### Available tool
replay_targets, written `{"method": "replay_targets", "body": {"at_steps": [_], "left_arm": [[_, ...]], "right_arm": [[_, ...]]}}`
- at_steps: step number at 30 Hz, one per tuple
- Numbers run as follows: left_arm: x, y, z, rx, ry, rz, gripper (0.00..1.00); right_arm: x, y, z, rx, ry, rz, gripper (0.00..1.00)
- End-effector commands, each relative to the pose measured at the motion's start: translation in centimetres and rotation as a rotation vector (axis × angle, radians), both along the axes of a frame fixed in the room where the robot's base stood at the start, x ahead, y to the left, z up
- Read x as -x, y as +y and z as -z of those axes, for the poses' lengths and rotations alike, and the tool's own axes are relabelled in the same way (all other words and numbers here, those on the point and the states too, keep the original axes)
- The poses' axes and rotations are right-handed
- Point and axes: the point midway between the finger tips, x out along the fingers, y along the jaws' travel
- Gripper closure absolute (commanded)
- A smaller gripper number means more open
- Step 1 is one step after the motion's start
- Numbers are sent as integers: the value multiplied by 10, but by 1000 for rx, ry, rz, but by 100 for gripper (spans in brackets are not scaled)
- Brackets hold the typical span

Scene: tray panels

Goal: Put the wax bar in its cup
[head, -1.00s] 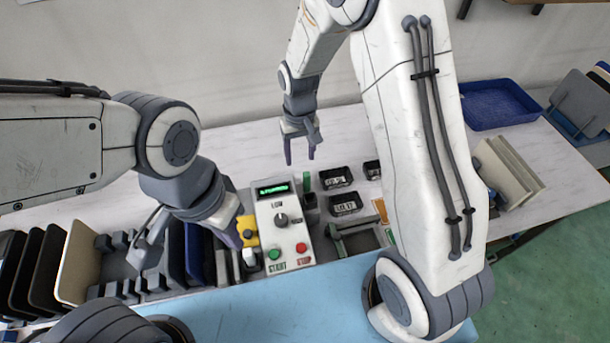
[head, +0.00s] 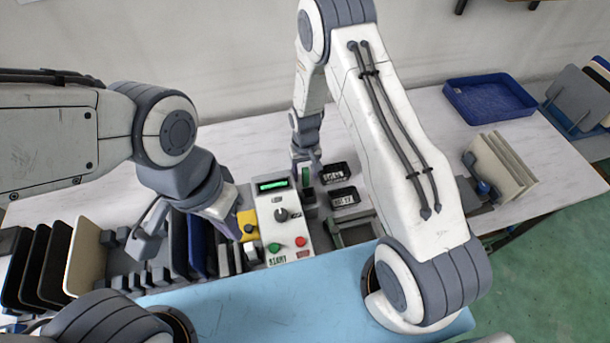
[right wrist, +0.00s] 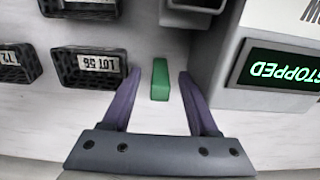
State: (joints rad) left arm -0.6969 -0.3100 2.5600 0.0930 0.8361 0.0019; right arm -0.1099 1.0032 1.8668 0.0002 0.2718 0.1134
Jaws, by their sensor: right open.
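The wax bar looks to be the green bar (right wrist: 159,79), between the two fingers of my right gripper (right wrist: 158,85) in the right wrist view. The fingers are open, with a gap on each side of the bar. In the head view, the green bar (head: 306,177) shows just below my right gripper (head: 305,163), behind a small dark holder (head: 309,197) that may be its cup. In the right wrist view, a grey block (right wrist: 191,12) lies above the bar, apart from it. My left gripper (head: 232,228) is by a yellow block (head: 247,225); its jaws are unclear.
A control box (head: 284,228) with a lit screen stands right beside the bar. Black labelled bins (head: 344,197) lie on its other side. Racks of panels stand at left and right (head: 498,168). A blue tray (head: 490,98) is at the back right.

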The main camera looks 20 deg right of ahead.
Motion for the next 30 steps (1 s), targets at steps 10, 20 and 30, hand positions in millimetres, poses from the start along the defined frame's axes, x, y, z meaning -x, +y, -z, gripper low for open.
{"method": "replay_targets", "body": {"at_steps": [10,20,30], "left_arm": [[0,0,0,0,0,0,100],[0,0,0,0,0,0,100],[0,0,8,0,0,0,100]], "right_arm": [[0,0,3,0,-1,0,71],[0,0,3,0,0,0,100],[-1,0,-13,0,-4,0,100]]}}
